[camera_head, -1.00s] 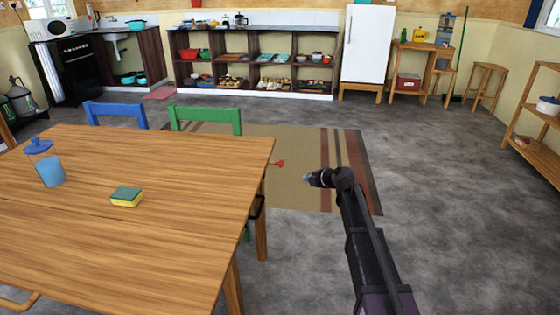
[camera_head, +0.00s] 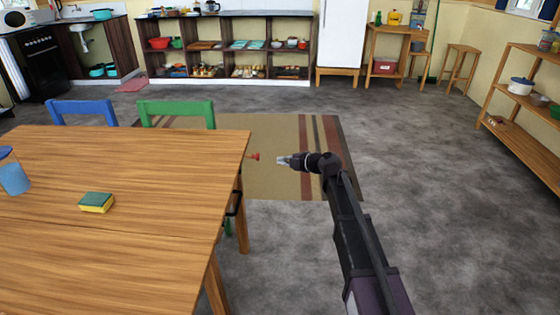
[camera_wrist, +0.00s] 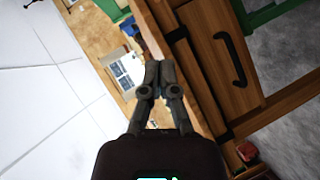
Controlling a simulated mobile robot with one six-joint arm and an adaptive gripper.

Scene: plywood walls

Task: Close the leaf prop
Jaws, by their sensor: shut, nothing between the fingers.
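A wooden table (camera_head: 130,205) fills the left of the head view. A small red-tipped piece (camera_head: 253,157) shows just beyond its right edge and may be the end of the leaf prop; I cannot see how it joins the table. A red piece (camera_wrist: 247,152) also shows low on the right in the wrist view. My gripper (camera_head: 281,160) is shut and empty, just right of the red tip with a small gap. In the wrist view my fingers (camera_wrist: 159,68) point towards the table side, where a drawer front with a black handle (camera_wrist: 230,58) shows.
A green chair (camera_head: 178,110) and a blue chair (camera_head: 82,108) stand at the table's far side. A sponge (camera_head: 96,202) and a blue container (camera_head: 14,178) are on the tabletop. A striped rug (camera_head: 290,130) lies beyond. The grey floor to the right is clear.

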